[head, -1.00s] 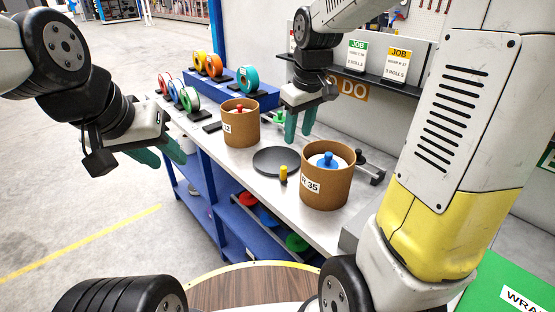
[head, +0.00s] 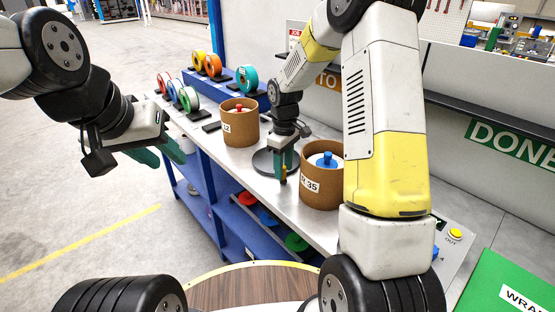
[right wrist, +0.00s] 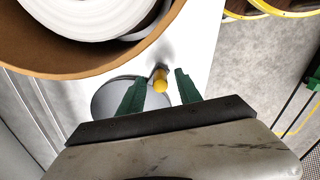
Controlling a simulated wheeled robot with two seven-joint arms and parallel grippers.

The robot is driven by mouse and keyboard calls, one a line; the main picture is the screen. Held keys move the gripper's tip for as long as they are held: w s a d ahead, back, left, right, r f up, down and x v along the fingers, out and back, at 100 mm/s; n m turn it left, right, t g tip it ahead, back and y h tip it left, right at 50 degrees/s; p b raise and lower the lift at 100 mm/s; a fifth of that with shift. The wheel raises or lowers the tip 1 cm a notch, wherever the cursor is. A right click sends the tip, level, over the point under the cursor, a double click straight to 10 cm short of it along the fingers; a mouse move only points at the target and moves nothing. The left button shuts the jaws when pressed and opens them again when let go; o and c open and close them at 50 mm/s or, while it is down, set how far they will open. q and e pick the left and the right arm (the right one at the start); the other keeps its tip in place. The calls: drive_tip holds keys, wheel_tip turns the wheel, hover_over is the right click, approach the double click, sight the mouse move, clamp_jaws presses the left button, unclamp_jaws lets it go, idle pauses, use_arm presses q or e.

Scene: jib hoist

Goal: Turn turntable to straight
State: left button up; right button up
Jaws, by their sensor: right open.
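The turntable (head: 262,163) is a dark grey disc on the bench between two round brown tubs. A yellow knob (right wrist: 160,84) stands at its near edge, and the disc (right wrist: 107,98) shows in the right wrist view. My right gripper (head: 283,163) points down over the turntable, open, with its green fingers one on each side of the knob in the right wrist view. I cannot tell whether they touch it. In the head view the fingers partly hide the knob. My left gripper (head: 160,152) is open and empty, off the bench to the left.
A tub marked 35 (head: 318,194) with a blue knob stands close right of my right gripper. Another tub (head: 240,130) with a red knob stands behind left. Several coloured spools (head: 190,98) line the back left. A green panel (head: 490,285) lies front right.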

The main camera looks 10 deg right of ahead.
drive_tip(key=shift+f, duration=0.75)
clamp_jaws()
drive_tip(key=shift+r, duration=0.1)
idle(0.8)
